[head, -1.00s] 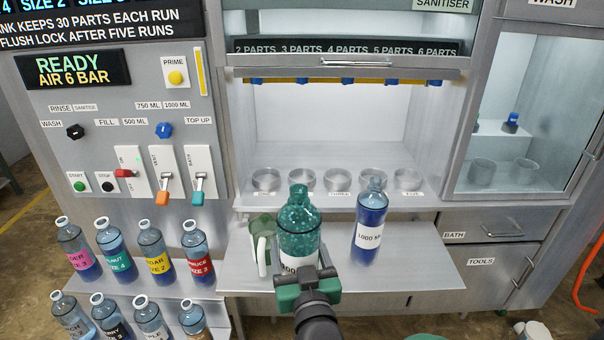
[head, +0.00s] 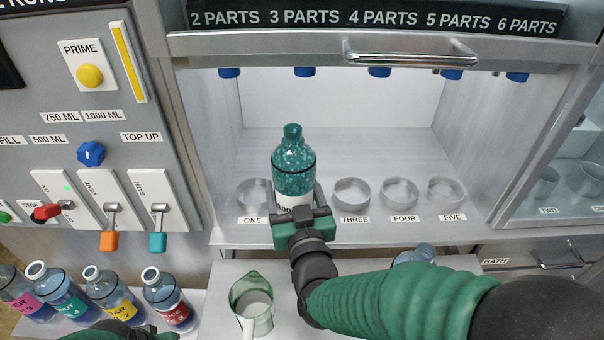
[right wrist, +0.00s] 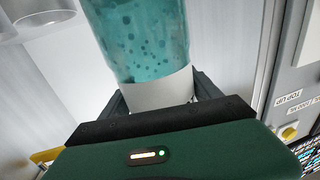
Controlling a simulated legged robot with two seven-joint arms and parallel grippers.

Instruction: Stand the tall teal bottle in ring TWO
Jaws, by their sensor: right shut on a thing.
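The tall teal bottle (head: 293,172) stands upright between ring ONE (head: 254,195) and ring THREE (head: 351,194) in the head view. My right gripper (head: 303,215) is shut around its lower part, over the white label. The bottle also fills the upper middle of the right wrist view (right wrist: 140,40), between the fingers. Ring TWO and its label are hidden behind the bottle and gripper, so I cannot tell whether the base is inside the ring or above it. A dark green part of my left gripper (head: 122,333) seems to show at the bottom edge; its fingers are unclear.
Rings FOUR (head: 398,193) and FIVE (head: 446,192) are empty. Blue nozzles hang above the rings, under a handled hood (head: 410,55). A green jug (head: 250,304) stands on the lower shelf. Another bottle (head: 415,253) is partly behind my right arm. Several labelled bottles stand lower left.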

